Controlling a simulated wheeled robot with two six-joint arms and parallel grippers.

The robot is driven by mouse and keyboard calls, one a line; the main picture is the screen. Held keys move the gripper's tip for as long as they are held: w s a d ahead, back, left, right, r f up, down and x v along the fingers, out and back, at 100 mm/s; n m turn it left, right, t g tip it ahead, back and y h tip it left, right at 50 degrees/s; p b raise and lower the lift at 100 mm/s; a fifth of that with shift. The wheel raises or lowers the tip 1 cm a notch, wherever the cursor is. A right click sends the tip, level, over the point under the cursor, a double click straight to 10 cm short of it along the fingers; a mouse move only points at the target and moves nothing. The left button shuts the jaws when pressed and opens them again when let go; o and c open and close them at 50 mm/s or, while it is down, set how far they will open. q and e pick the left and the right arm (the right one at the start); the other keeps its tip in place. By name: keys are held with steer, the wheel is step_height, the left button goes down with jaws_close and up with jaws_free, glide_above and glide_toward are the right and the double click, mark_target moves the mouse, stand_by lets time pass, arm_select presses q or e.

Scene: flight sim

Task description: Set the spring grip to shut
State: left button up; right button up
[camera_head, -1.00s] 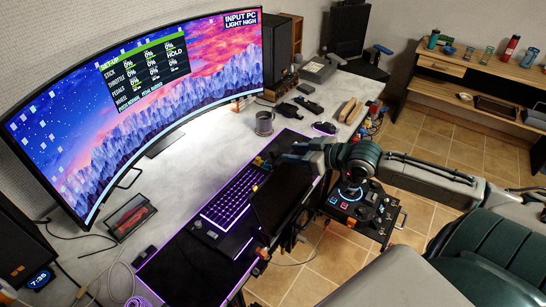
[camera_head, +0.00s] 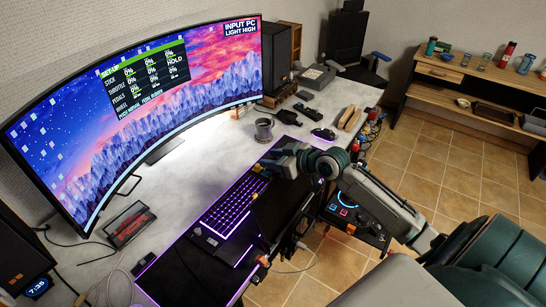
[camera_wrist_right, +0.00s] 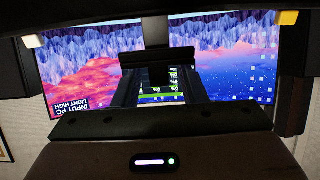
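A tan two-handled thing (camera_head: 350,117), which looks like the spring grip, lies on the right part of the desk, right of the mouse. Its two handles look slightly apart, but it is too small to tell for sure. My right gripper (camera_head: 268,163) is over the desk by the right end of the keyboard, left of and apart from the tan handles. In the right wrist view, my gripper's dark parts (camera_wrist_right: 158,85) stand before the upside-down monitor, and no spring grip shows there. Its finger opening is unclear. My left gripper is not in view.
The curved monitor (camera_head: 150,100) fills the back of the desk. A grey mug (camera_head: 264,130), a lit keyboard (camera_head: 228,207) and a mouse (camera_head: 323,134) lie near the gripper. A control panel (camera_head: 350,215) with lit rings sits below my right arm at the desk's front edge.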

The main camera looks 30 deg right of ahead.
steer(key=shift+c, duration=0.5)
jaws_close()
